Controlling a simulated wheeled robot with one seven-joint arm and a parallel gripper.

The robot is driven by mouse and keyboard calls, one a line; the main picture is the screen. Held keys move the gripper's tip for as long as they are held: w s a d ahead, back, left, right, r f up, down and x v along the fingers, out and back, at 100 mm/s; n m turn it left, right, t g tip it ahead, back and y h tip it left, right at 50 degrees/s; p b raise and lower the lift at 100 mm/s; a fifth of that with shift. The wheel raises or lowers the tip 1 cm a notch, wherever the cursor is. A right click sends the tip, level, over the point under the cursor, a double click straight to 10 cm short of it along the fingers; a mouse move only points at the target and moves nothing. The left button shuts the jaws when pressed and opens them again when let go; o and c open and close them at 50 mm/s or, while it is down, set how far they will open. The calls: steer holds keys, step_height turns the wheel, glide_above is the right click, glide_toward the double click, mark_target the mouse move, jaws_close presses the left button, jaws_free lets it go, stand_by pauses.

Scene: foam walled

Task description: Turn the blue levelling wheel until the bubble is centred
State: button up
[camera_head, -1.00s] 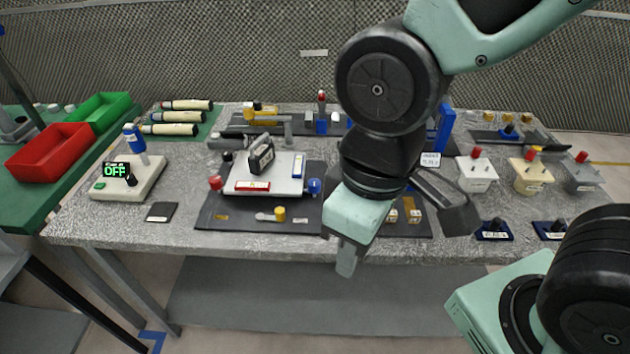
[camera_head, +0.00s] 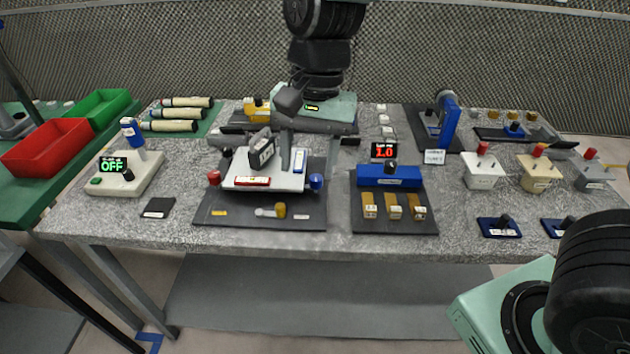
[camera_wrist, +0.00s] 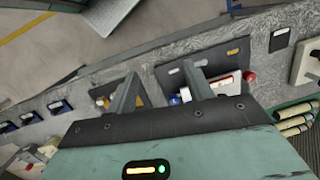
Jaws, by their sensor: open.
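The blue levelling wheel (camera_head: 316,182) is a small round knob at the right edge of a white levelling platform (camera_head: 285,181). A red knob (camera_head: 214,178) is at the platform's left. A dark block-shaped instrument (camera_head: 262,152) and a red-and-white strip (camera_head: 253,182) are on the platform. The bubble is too small to make out. My gripper (camera_head: 316,150) is open and empty, above and behind the platform's right part, apart from the wheel. In the wrist view, my gripper (camera_wrist: 160,70) has both fingers spread; the blue wheel (camera_wrist: 174,100) shows between them, partly hidden.
To the right is a dark mat with a blue block (camera_head: 390,176) and a red display (camera_head: 384,151) reading 1.0. A pale box showing OFF (camera_head: 128,178) is at the left. Red (camera_head: 48,146) and green bins stand far left. The table's front strip is clear.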

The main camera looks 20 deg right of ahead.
steer(key=w+d+f+m+b, duration=0.2)
steer(key=w+d+f+m, duration=0.1)
steer(key=w+m, duration=0.55)
steer(key=m+t+h, duration=0.1)
steer(key=m+h, duration=0.1)
steer(key=m, duration=0.4)
glide_above(316, 177)
steer(key=shift+n, duration=0.35)
step_height(316, 177, down, 17)
steer(key=shift+r, duration=0.1)
steer(key=c, duration=1)
